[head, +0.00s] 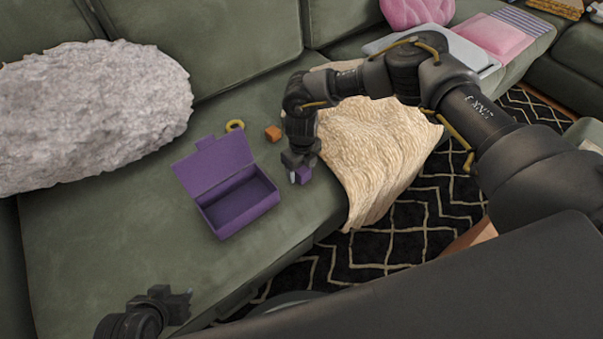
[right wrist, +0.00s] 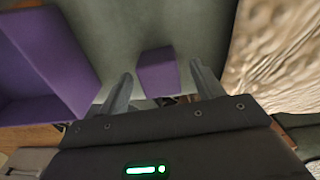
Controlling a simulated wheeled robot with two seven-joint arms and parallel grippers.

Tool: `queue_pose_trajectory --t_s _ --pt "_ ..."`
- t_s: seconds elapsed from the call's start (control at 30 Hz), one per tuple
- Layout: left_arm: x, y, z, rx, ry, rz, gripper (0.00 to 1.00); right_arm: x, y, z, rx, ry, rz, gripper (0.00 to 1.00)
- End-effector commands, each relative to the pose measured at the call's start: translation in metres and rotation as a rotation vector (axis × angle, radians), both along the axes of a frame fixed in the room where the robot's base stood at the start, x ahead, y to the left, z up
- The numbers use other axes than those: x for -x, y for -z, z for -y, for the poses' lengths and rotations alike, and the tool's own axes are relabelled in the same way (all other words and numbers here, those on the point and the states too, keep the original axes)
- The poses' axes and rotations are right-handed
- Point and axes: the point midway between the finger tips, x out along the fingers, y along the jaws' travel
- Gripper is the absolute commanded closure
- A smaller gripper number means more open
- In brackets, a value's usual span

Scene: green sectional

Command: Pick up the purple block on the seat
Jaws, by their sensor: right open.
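The purple block (head: 304,174) sits on the green seat, right of an open purple box (head: 238,207). My right gripper (head: 298,172) is over the block from above, partly hiding it in the head view. In the right wrist view the block (right wrist: 158,73) shows between the two fingertips (right wrist: 162,85), with gaps on both sides, so the gripper is open. My left gripper (head: 178,306) is at the lower left over the seat's front, apart from everything; its fingers look spread.
A yellow ring (head: 235,125) and an orange block (head: 273,133) lie behind the box. A cream blanket (head: 378,150) drapes over the seat just right of my right gripper. A fluffy grey pillow (head: 90,112) is at the left. The seat left of the box is clear.

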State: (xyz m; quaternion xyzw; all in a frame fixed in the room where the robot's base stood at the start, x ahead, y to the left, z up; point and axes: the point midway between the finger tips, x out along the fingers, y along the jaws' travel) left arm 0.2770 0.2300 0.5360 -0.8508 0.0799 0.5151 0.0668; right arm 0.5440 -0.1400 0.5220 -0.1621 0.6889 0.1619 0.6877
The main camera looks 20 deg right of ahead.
Motion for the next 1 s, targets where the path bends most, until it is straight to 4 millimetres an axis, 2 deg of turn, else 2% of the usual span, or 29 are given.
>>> queue_pose_trajectory --t_s 0.1,0.33,0.7,0.9,1.0 --pt "-0.0046 -0.0012 0.0026 0.006 0.008 0.027 0.64 0.0001 0.0084 0.0003 0.000 0.000 0.000 0.34" --pt "-0.0050 -0.0018 0.0029 0.006 0.008 0.030 0.64 0.0000 0.0087 0.0003 0.000 0.000 0.001 0.34" --pt "-0.0047 -0.0016 0.0029 0.006 0.008 0.029 0.64 -0.0001 0.0084 0.0003 0.000 0.001 0.001 0.82" --pt "-0.0047 -0.0017 0.0029 0.006 0.008 0.028 0.64 -0.0002 0.0078 0.0002 0.000 0.001 0.001 0.82" --pt "-0.0034 -0.0026 0.0022 0.005 0.006 0.020 0.64 -0.0007 0.0010 0.0001 -0.001 0.000 0.002 0.82"
